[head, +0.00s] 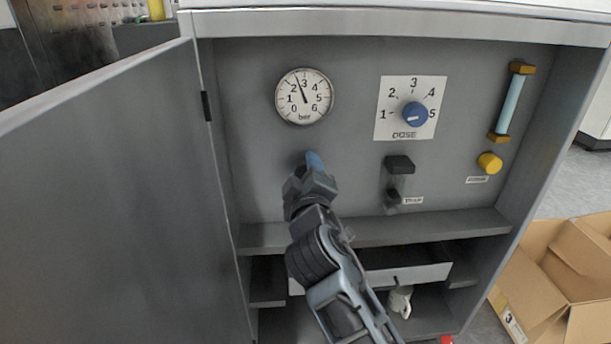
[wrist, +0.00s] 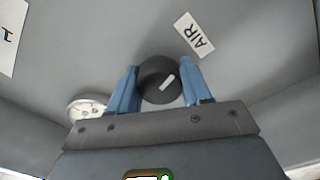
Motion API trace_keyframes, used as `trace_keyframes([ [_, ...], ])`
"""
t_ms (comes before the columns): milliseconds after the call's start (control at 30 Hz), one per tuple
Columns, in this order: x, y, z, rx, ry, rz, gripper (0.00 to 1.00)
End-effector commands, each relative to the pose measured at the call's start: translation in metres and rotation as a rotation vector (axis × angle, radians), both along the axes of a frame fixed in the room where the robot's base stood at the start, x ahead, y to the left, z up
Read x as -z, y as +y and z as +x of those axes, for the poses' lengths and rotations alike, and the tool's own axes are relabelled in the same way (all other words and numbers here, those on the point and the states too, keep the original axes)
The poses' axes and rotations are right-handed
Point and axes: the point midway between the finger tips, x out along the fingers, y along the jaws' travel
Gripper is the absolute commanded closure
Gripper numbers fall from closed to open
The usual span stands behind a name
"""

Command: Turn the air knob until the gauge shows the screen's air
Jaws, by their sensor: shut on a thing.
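The air knob (wrist: 158,82) is a dark round knob with a white pointer mark, beside a white AIR label (wrist: 194,35) in the wrist view. My gripper (wrist: 160,86) has its two blue fingers on either side of the knob and is shut on it. In the head view my gripper (head: 313,165) is at the panel below the gauge and hides the knob. The round white gauge (head: 304,97) is marked 0 to 6 bar, and its dark needle points up and slightly left, between 2 and 3. The screen is not in view.
A dose dial (head: 414,114) with a blue knob is right of the gauge. A dark trap lever (head: 397,170) and a yellow knob (head: 490,163) are lower right. The open cabinet door (head: 110,190) stands at left; a shelf (head: 390,230) runs below. Cardboard boxes (head: 560,275) lie at right.

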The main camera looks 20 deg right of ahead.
Motion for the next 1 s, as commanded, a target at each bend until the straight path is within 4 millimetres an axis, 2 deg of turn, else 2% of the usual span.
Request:
trace_keyframes([
  [367,0.0017,-0.0015,-0.0002,0.004,0.003,0.003,0.82],
  [400,0.0017,-0.0015,-0.0002,0.004,0.003,0.003,0.50],
  [600,0.0011,-0.0011,-0.0001,0.003,0.002,0.003,0.31],
  [667,0.0009,-0.0008,-0.0001,0.002,0.001,0.002,0.27],
  [867,0.0005,-0.0005,-0.0002,0.002,0.000,0.003,0.27],
  [1000,0.0010,0.0027,-0.0079,0.000,0.001,0.003,0.27],
])
